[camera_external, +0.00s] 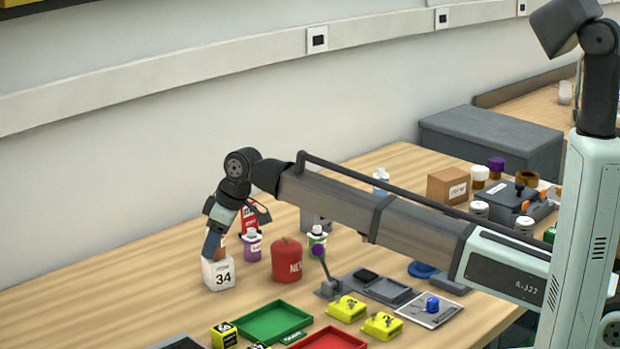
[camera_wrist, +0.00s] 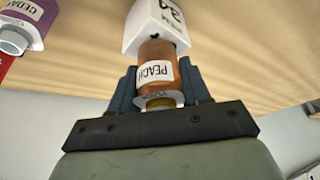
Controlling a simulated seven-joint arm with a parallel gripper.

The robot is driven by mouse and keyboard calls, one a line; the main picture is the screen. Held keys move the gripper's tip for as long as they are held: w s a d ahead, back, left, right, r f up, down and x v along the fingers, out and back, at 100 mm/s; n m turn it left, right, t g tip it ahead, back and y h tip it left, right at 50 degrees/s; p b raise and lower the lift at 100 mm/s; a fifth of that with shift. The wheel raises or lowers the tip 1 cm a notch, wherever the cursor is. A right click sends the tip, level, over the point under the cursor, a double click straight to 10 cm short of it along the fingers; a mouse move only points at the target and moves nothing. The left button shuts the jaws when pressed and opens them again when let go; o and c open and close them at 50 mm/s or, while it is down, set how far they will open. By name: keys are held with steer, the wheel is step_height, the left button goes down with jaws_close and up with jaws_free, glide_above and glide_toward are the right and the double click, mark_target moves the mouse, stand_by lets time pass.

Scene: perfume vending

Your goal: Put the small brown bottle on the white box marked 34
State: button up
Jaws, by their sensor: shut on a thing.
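The small brown bottle (camera_wrist: 157,62) has a white label reading PEACH and sits between the fingers of my gripper (camera_wrist: 158,88) in the wrist view. My gripper is shut on it. The white box marked 34 (camera_external: 219,274) stands on the table at the left in the external view, and it also shows in the wrist view (camera_wrist: 150,22). The bottle's far end meets the box's top face in the wrist view; I cannot tell whether it rests there or is just above. In the external view my gripper (camera_external: 214,245) points down over the box and largely hides the bottle.
A purple-and-white bottle (camera_external: 252,246) and a red can (camera_external: 286,262) stand right of the box. A green tray (camera_external: 270,322), a red tray (camera_external: 335,340) and yellow blocks (camera_external: 347,308) lie nearer the front. Bare table lies left of the box.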

steer(key=o, duration=1.1)
steer(key=shift+f, duration=0.15)
steer(key=shift+c, duration=0.2)
steer(key=v, duration=1.2)
steer(key=shift+r, duration=0.25)
